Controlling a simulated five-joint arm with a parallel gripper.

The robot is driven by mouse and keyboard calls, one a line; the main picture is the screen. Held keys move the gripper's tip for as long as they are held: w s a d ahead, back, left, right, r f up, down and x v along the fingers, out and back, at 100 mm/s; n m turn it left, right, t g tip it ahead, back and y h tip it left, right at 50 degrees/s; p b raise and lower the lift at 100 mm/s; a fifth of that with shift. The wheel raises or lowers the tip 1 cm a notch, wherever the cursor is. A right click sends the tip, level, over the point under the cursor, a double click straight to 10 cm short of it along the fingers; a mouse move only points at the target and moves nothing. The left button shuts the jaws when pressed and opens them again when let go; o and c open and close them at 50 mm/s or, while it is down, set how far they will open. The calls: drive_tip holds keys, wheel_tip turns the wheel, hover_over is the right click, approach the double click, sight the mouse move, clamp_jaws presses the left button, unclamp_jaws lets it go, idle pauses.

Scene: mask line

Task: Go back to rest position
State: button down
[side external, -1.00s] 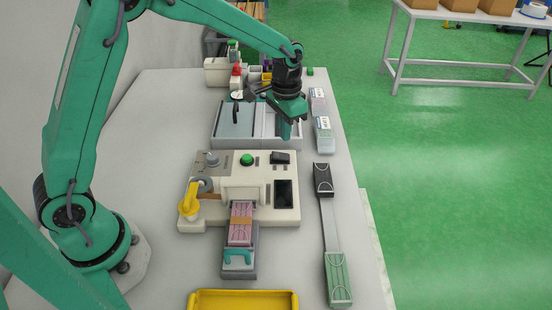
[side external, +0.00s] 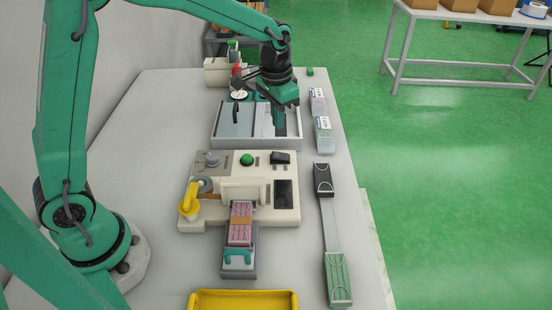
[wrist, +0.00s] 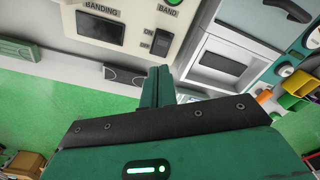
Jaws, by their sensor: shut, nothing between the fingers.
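My gripper (side external: 279,121) is green with a black wrist. It is shut and empty, pointing down over the right part of the grey two-part tray (side external: 231,144). In the wrist view my gripper (wrist: 157,82) shows its closed fingers beside the cream banding machine (wrist: 112,55). In the side view the banding machine (side external: 278,213) stands in front of the tray, with a green button, a dark screen and a yellow lever. A banded pink stack (side external: 241,231) lies in the machine's front slot. My gripper appears to touch nothing, though its exact height is unclear.
Clear labelled packs (side external: 323,135) lie right of the tray. A long sealer-like bar (side external: 337,277) lies along the right table edge. A yellow tray (side external: 243,294) is at the front. The left of the white table (side external: 135,150) is bare.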

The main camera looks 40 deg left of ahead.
drive_tip(key=s+a+r+n+t, duration=0.1)
drive_tip(key=s+a+r+t, duration=0.15)
drive_tip(key=s+r, duration=0.75)
drive_tip(key=s+a+n+t, duration=0.1)
drive_tip(key=s+a+t, duration=0.1)
drive_tip(key=s, duration=1.1)
drive_tip(key=shift+s+a+r+n, duration=0.15)
drive_tip(key=shift+a+r+n, duration=0.1)
drive_tip(key=shift+n, duration=0.15)
drive_tip(key=shift+t, duration=0.25)
